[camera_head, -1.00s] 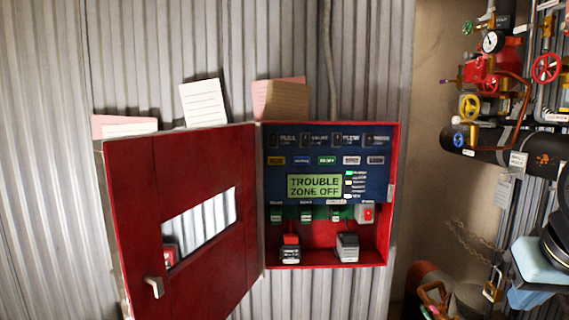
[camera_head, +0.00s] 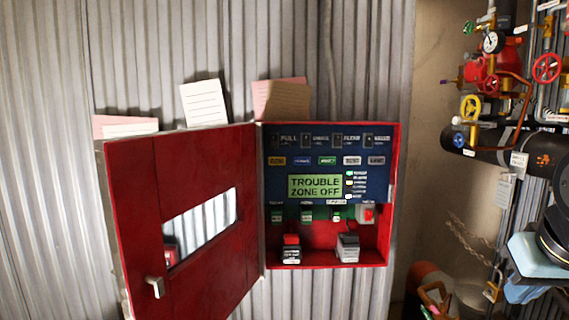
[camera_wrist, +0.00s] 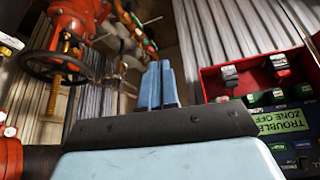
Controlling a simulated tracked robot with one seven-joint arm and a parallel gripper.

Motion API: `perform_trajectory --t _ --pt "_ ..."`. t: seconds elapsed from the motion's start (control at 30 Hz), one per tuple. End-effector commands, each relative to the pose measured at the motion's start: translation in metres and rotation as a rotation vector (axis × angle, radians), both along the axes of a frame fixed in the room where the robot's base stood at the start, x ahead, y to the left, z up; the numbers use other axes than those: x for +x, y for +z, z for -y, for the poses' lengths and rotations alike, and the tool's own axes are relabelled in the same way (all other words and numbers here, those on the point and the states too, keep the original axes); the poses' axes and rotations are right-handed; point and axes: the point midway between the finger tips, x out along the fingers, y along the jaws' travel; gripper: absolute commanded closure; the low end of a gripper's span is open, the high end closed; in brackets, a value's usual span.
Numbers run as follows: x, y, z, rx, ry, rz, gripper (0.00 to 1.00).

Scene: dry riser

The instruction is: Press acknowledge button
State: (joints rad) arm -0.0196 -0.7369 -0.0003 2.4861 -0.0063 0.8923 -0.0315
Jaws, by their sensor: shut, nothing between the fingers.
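The red alarm panel box (camera_head: 394,200) stands open on the corrugated wall, its red door (camera_head: 190,190) swung to the left. Its blue face (camera_head: 380,190) carries a green display (camera_head: 314,187) reading "TROUBLE ZONE OFF". My gripper (camera_wrist: 160,68) is shut and empty, apart from the panel.
Red valves, pipes and gauges (camera_head: 490,75) crowd the right side, with a black pipe (camera_head: 490,140). A red valve with a dark handwheel (camera_wrist: 48,67) is at left in the wrist view. Paper cards (camera_head: 203,102) stand above the box.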

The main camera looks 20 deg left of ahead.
Motion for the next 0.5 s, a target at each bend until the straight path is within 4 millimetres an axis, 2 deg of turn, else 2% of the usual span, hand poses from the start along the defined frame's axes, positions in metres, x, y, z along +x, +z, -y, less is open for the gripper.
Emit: perform_trajectory --t 0.17,0.27,0.5 --pt "0.028 0.016 -0.017 -0.083 0.192 0.03 1.0" --pt "0.049 0.028 -0.034 -0.148 0.34 0.059 1.0" --pt "0.095 0.054 -0.085 -0.314 0.694 0.142 1.0"
